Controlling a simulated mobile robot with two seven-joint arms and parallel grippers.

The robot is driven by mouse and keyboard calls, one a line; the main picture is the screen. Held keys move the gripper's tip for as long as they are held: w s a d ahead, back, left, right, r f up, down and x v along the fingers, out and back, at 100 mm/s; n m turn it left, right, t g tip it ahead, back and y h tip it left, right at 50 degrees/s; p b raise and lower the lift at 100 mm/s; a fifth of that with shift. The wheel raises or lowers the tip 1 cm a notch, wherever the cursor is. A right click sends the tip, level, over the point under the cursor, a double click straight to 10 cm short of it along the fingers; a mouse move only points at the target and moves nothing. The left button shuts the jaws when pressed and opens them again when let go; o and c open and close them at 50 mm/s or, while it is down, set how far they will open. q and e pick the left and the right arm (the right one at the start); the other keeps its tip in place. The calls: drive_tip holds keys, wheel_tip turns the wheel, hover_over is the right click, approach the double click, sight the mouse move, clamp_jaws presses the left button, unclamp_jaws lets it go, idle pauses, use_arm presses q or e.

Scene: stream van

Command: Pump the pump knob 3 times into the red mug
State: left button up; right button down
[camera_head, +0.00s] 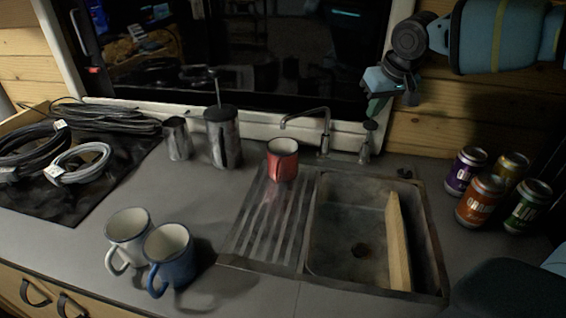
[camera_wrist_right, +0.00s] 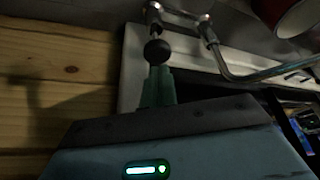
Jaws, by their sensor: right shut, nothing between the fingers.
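The red mug (camera_head: 283,166) stands upright on the ribbed drainboard left of the sink. Part of it shows at the top right of the right wrist view (camera_wrist_right: 290,14). The pump knob (camera_head: 370,125) is a dark ball on top of a small metal pump (camera_head: 364,152) behind the sink, right of the tap. It also shows in the right wrist view (camera_wrist_right: 157,51), just beyond my fingertips. My right gripper (camera_head: 373,108) is shut and empty, close above the knob; I cannot tell whether they touch. My left gripper is out of view.
The tap (camera_head: 325,132) stands left of the pump, its spout reaching toward the mug. A wooden board (camera_head: 398,240) leans in the sink (camera_head: 340,215). Several cans (camera_head: 480,200) stand at right. A white mug (camera_head: 128,240) and a blue mug (camera_head: 170,256) stand front left.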

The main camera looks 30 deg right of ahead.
sight(373, 124)
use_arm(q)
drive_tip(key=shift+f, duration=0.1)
use_arm(e)
drive_tip(key=shift+f, duration=0.2)
